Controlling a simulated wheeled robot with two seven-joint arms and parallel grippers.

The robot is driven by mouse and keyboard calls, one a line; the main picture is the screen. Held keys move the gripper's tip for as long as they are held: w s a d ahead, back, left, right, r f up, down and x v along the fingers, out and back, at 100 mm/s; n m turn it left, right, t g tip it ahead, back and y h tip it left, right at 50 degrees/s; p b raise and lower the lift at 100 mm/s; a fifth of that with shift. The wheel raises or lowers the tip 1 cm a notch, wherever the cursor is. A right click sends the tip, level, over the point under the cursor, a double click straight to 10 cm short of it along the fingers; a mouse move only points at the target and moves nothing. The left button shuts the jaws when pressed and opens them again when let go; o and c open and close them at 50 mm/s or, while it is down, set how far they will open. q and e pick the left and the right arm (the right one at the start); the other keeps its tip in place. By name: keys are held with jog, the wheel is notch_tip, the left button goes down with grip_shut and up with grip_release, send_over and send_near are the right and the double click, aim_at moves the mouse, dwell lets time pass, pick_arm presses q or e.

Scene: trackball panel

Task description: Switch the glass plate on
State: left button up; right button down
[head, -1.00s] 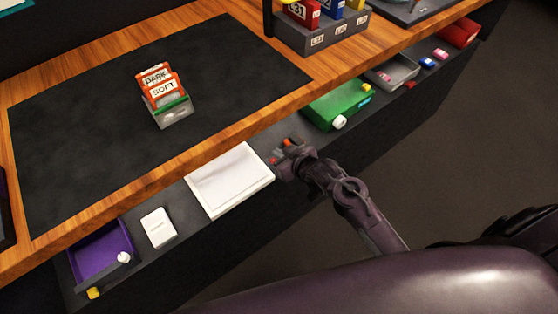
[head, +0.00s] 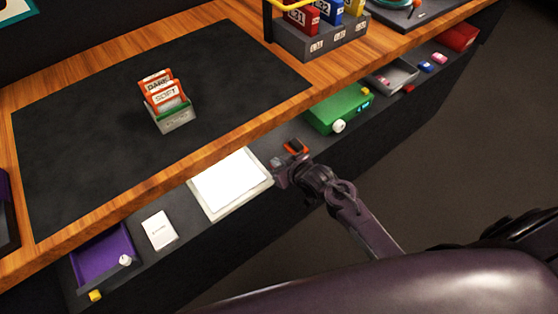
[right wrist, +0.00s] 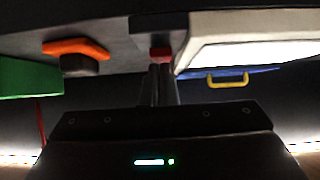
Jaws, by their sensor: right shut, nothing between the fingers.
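The glass plate (head: 230,183) lies on the lower shelf as a bright white panel in a pale frame. In the right wrist view the lit plate (right wrist: 250,40) is at the upper right. A small red switch part (right wrist: 160,53) sits on a dark block beside the plate's frame. My right gripper (head: 279,172) is beside the plate's right edge in the head view. Its shut fingers (right wrist: 160,72) are right at the red part; I cannot tell whether they touch it. The gripper hides the switch in the head view. My left gripper is not in view.
An orange piece with a dark top (head: 295,147) and a green box with a white knob (head: 340,110) are close to the right gripper. A white card (head: 159,230) and purple tray (head: 100,258) lie left of the plate. The wooden desk edge (head: 200,162) overhangs the shelf.

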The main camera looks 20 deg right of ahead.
jog(key=shift+f, duration=0.15)
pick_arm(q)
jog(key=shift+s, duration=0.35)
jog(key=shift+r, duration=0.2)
pick_arm(e)
jog(key=shift+w+a+r, duration=0.25)
jog(key=shift+w+r, duration=0.15)
jog(key=shift+w, duration=0.3)
